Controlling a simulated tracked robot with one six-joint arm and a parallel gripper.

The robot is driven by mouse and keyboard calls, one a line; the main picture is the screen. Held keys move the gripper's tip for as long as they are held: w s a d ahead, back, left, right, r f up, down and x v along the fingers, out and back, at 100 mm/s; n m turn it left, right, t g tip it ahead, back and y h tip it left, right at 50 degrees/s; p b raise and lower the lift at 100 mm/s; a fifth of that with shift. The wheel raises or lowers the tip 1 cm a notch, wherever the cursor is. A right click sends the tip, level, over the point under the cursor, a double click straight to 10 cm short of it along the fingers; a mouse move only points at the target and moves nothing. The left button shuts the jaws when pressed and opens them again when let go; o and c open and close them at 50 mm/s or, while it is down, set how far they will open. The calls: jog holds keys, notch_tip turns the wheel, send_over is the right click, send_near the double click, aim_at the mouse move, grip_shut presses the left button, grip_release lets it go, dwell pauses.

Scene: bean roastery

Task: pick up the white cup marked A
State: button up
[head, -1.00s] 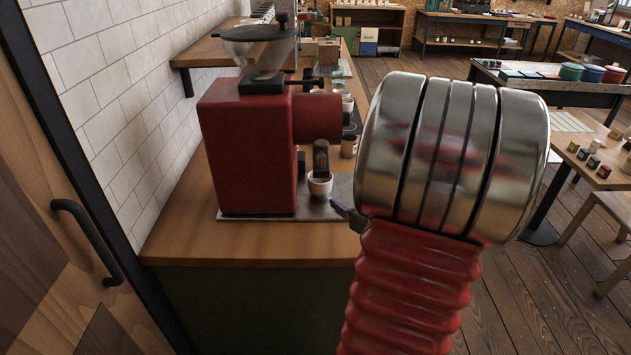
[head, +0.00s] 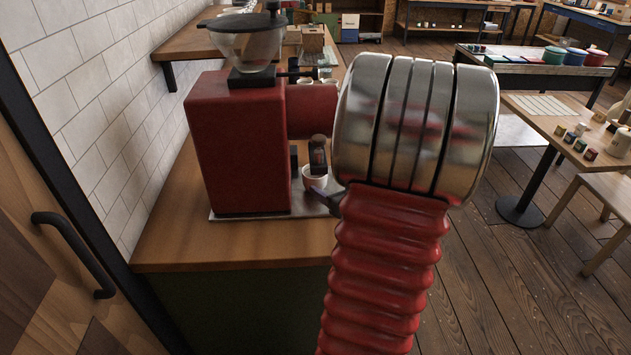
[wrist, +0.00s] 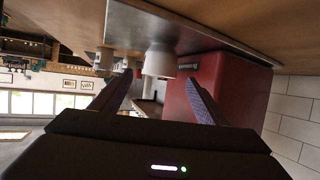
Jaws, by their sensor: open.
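A small white cup (head: 312,183) stands on the metal tray (head: 250,212) at the foot of the red grinder, below its spout. No letter A can be read on it. My gripper (head: 322,196) is mostly hidden behind my arm; one dark purple finger shows just in front of the cup's lower right side. In the wrist view, which is upside down, the white cup (wrist: 159,63) appears ahead, between the two spread fingers of my gripper (wrist: 158,77). The fingers are open with nothing gripped; I cannot tell whether either touches the cup.
The red grinder (head: 237,145) stands close to the cup's left. More pale cups or jars (wrist: 104,58) stand farther along the wooden counter (head: 175,235). A tiled wall (head: 90,90) is at the left. The counter's front is clear.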

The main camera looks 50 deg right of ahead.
aim_at(321, 181)
jog(key=shift+x, duration=3.2)
jog(key=shift+x, duration=2.6)
jog(key=c, duration=1)
jog(key=shift+c, duration=0.2)
jog(key=shift+r, duration=0.15)
